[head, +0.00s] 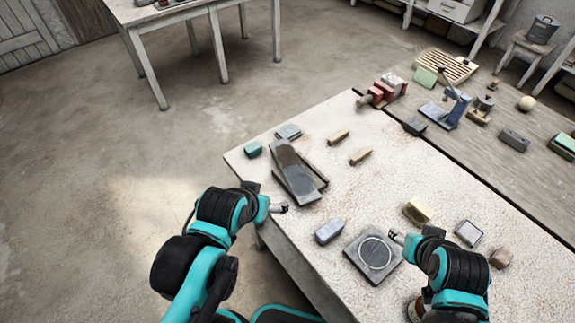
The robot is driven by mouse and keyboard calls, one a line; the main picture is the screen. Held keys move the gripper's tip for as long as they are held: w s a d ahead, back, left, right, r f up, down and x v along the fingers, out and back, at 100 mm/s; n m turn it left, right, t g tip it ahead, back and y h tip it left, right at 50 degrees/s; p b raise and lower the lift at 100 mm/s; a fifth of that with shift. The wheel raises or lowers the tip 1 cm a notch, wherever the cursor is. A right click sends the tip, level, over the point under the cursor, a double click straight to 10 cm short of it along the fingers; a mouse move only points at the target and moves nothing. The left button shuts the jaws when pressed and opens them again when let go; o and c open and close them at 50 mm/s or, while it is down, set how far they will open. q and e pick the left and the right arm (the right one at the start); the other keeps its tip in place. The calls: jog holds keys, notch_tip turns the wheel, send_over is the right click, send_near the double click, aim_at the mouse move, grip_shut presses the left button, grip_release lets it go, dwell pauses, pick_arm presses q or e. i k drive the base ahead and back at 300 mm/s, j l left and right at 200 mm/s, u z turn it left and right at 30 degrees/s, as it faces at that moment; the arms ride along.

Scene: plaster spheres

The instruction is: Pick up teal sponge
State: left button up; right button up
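A small teal block (253,150), which looks like the teal sponge, lies at the far left corner of the pale stone-textured table. My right gripper (398,238) is over the table beside a grey square plate with a ring (374,252). Both grippers are small in view, and I cannot tell whether their fingers are apart. Nothing shows held in either one.
A dark sloped board (295,172) stands close right of the teal block, with a grey block (288,132) behind. A blue-grey block (328,231) and a yellowish block (418,211) lie nearer. A wooden table (490,145) with tools adjoins at right. Open floor lies left.

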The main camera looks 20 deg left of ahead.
aim_at(254, 149)
jog(key=i+j, duration=0.15)
jog(key=j, duration=0.2)
jog(key=i+j, duration=0.15)
jog(key=j, duration=0.15)
jog(key=i+j, duration=0.2)
jog(key=j, duration=0.15)
jog(key=i+j, duration=0.15)
jog(key=j, duration=0.2)
jog(key=i+j, duration=0.15)
jog(key=j, duration=0.15)
